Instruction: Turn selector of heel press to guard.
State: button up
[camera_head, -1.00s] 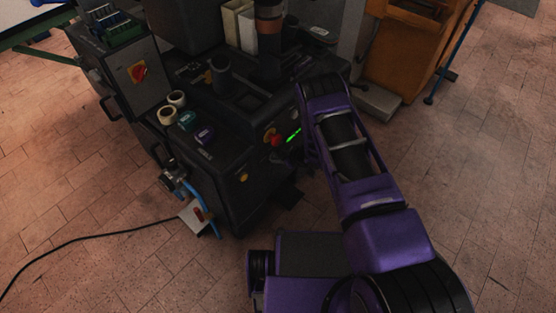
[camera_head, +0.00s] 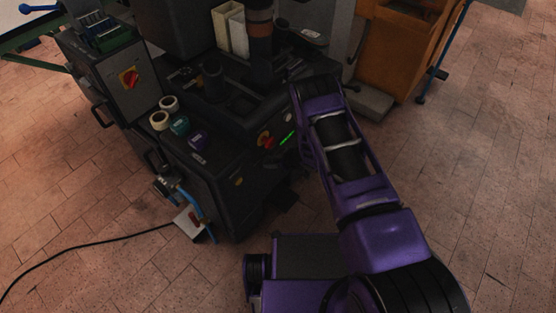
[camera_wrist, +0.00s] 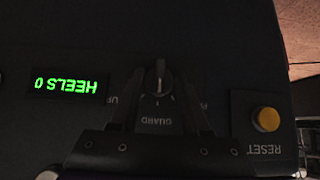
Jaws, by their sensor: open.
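The heel press (camera_head: 222,185) is a dark machine left of my arm in the head view. In the wrist view its selector (camera_wrist: 158,80) is a small dark knob with a pale mark, on a dark panel. The GUARD label (camera_wrist: 158,121) reads upside down below the knob, with partly covered labels on both sides. I cannot tell which label the knob points to. My gripper (camera_wrist: 160,97) is open, its dark fingers on either side of the knob, apparently not gripping it. In the head view my arm hides the selector and the gripper's fingers.
A green HEELS 0 display (camera_wrist: 66,85) is left of the selector, and a yellow RESET button (camera_wrist: 267,119) is right of it. The press also has a red knob (camera_head: 266,142). An orange cabinet (camera_head: 400,55) stands behind my arm. The floor at right is clear.

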jog(key=p+v, duration=0.3)
jog(key=v, duration=1.4)
jog(key=shift+d, duration=0.15)
jog(key=shift+r, duration=0.1)
